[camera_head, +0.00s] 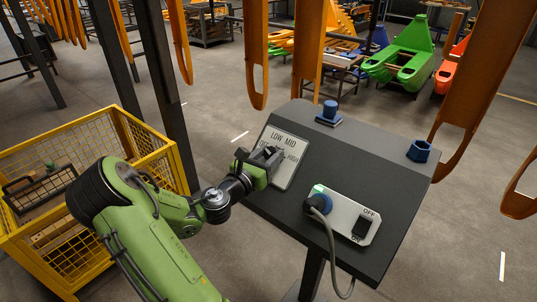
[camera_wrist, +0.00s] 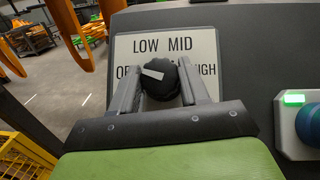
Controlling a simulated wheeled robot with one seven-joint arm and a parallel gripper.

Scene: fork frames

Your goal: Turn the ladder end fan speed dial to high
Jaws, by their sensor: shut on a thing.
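The fan speed dial (camera_wrist: 162,88) is a round black knob with a pale pointer mark. It sits on a white plate (camera_wrist: 208,47) lettered LOW, MID and HIGH, with a partly hidden label at left that looks like OFF. The pale mark points left and slightly up, between the left label and LOW. My gripper (camera_wrist: 160,70) is shut on the dial, one finger on each side. In the head view my gripper (camera_head: 264,158) reaches the plate (camera_head: 289,170) from the left and hides most of the dial.
The plate is on a dark sloped console (camera_head: 380,165). A switch box (camera_head: 345,216) with a lit green lamp, blue plug and cable is to its right. A yellow mesh crate (camera_head: 165,160) is at left. Orange hooks (camera_head: 258,60) hang behind.

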